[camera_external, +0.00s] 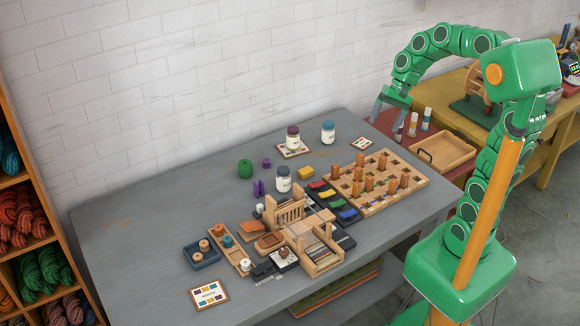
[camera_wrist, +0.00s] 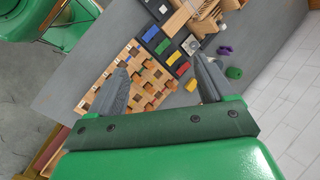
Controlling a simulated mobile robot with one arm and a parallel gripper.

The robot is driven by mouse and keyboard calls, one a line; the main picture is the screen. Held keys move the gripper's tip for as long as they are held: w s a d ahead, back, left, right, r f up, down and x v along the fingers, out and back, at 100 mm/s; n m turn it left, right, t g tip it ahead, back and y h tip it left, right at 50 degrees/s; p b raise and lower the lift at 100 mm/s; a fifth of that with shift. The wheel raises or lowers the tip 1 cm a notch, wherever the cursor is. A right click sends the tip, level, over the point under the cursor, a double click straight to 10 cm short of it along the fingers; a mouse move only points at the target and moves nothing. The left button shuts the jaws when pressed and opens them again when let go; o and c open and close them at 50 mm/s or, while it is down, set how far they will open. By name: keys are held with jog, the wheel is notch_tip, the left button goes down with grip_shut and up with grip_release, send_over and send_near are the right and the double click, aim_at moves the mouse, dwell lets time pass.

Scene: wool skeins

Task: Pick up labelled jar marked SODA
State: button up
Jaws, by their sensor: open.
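Three white-labelled jars stand upright on the grey table in the external view: one with a maroon lid (camera_external: 292,139), one with a teal lid (camera_external: 328,133) and one with a grey lid (camera_external: 284,180). The lettering is too small to read, so I cannot tell which is marked SODA. My gripper (camera_external: 388,116) is open and empty, raised to the right of the jars and apart from them. In the wrist view my gripper (camera_wrist: 160,62) shows two spread fingers with nothing between them held. A pale round top there (camera_wrist: 190,45) looks like the grey-lidded jar; the other two are not seen.
A wooden peg board (camera_external: 376,184) fills the table's right side. A small wooden loom (camera_external: 312,240) stands in front. A green spool (camera_external: 245,168), purple pieces (camera_external: 259,188) and a yellow block (camera_external: 306,173) lie near the jars. The table's left part is clear.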

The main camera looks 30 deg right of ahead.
jog(key=w+d+r+m+t+y, duration=0.1)
jog(key=w+d+m+t+y, duration=0.2)
jog(key=w+m, duration=1.3)
jog(key=w+d+f+m+t+y, duration=0.1)
jog(key=w+d+f+t, duration=0.1)
jog(key=w+d, duration=0.45)
jog(key=w+d+f+m+t, duration=0.1)
jog(key=w+d+m+t, duration=0.15)
jog(key=w, duration=0.75)
jog(key=w+d+f+t+y, duration=0.1)
jog(key=w+d+f+t, duration=0.1)
jog(key=w+d, duration=0.55)
send_near(325, 126)
jog(key=w+f, duration=0.3)
jog(key=w, duration=0.1)
jog(key=shift+g, duration=0.25)
jog(key=shift+s+a+r+x, duration=0.1)
jog(key=shift+a+x, duration=0.05)
jog(key=shift+x, duration=1.05)
jog(key=shift+s+a+r+x, duration=0.1)
jog(key=shift+x, duration=1.1)
jog(key=shift+s+a+r+x, duration=0.1)
jog(key=shift+a+x, duration=0.05)
jog(key=shift+x, duration=1.1)
jog(key=shift+r, duration=0.1)
jog(key=c, duration=1.2)
